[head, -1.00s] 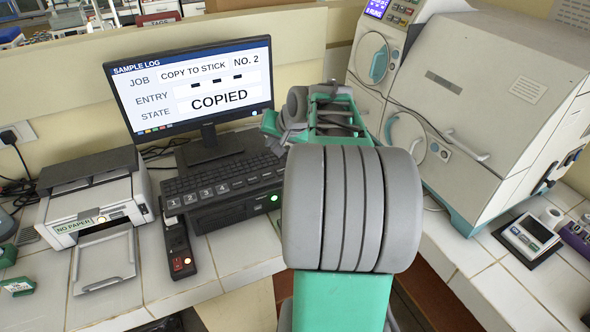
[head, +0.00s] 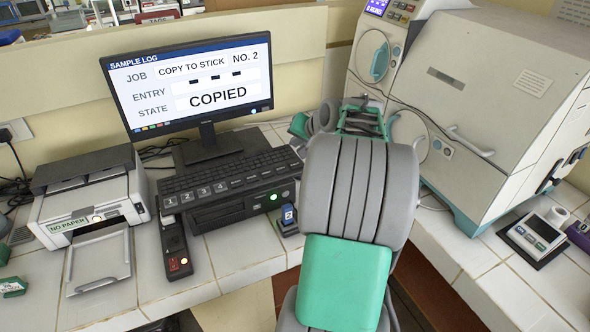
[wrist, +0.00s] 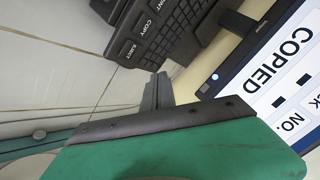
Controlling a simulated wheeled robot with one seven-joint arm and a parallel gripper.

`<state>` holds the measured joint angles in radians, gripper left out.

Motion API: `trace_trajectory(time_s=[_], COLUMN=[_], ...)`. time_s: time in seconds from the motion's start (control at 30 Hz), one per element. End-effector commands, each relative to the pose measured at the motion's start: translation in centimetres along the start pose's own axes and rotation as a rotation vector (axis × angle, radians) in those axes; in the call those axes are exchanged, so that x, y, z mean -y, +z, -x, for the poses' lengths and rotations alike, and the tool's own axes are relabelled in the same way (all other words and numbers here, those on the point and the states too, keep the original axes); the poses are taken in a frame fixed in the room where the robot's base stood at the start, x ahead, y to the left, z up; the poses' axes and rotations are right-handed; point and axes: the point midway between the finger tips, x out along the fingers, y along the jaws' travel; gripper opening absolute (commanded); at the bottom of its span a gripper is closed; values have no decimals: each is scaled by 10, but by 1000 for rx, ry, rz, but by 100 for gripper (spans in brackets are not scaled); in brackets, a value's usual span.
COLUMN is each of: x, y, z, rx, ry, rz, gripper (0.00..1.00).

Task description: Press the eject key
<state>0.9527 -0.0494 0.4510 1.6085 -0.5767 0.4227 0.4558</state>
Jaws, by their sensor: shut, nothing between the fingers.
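The EJECT key (wrist: 129,50) shows in the wrist view at the end of the black keyboard (wrist: 165,28), beside the COPY key (wrist: 146,27). My gripper (wrist: 157,92) is shut and empty, its tips near that end of the keyboard and apart from the EJECT key in the picture. In the head view the keyboard (head: 222,174) lies in front of the monitor. I cannot read the eject key there.
The monitor (head: 190,85) reads COPIED. A drive unit (head: 243,205) with a green light sits at the keyboard's front; a blue stick (head: 288,218) marked 2 is at its right front. A printer (head: 90,195) and a switch strip (head: 176,250) are left. A large incubator (head: 490,100) stands right.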

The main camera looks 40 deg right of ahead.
Motion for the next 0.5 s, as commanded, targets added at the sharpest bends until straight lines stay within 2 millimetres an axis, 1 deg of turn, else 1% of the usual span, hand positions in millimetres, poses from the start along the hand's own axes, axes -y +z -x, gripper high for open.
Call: trace_trajectory(time_s=[0.03,0.2,0.33,0.5], x=[-7,-20,-25,-26], y=[8,20,26,26], z=[-10,-28,-35,-36], rx=[2,1,1,1], ry=[0,0,0,0], rz=[-1,-1,0,0], gripper=[0,0,0,0])
